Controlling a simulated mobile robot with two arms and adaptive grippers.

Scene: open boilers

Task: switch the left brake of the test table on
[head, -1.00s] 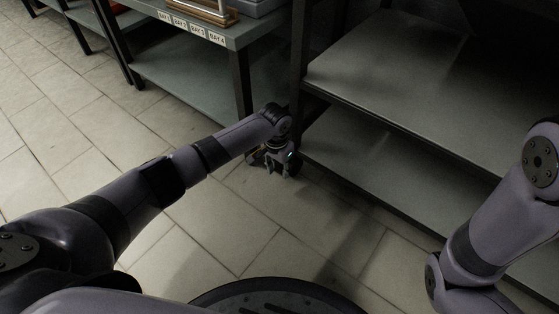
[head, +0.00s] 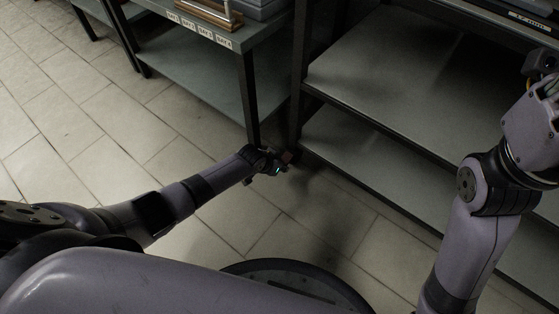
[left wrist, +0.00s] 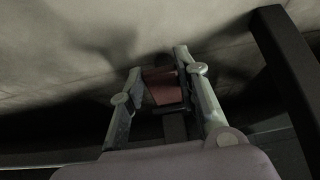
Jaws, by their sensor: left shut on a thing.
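My left gripper (head: 279,163) reaches down there. In the left wrist view its two fingers (left wrist: 158,64) stand on either side of the red block, shut on it. Whether the lever is on or off cannot be told. My right gripper is out of view; only its arm shows at the right.
A bench with bay labels (head: 200,30) and a lower shelf (head: 200,82) stands at the upper left. A metal rack with wide shelves (head: 400,75) fills the right. A dark post (left wrist: 285,75) crosses the right of the wrist view. Tiled floor (head: 75,120) is clear at left.

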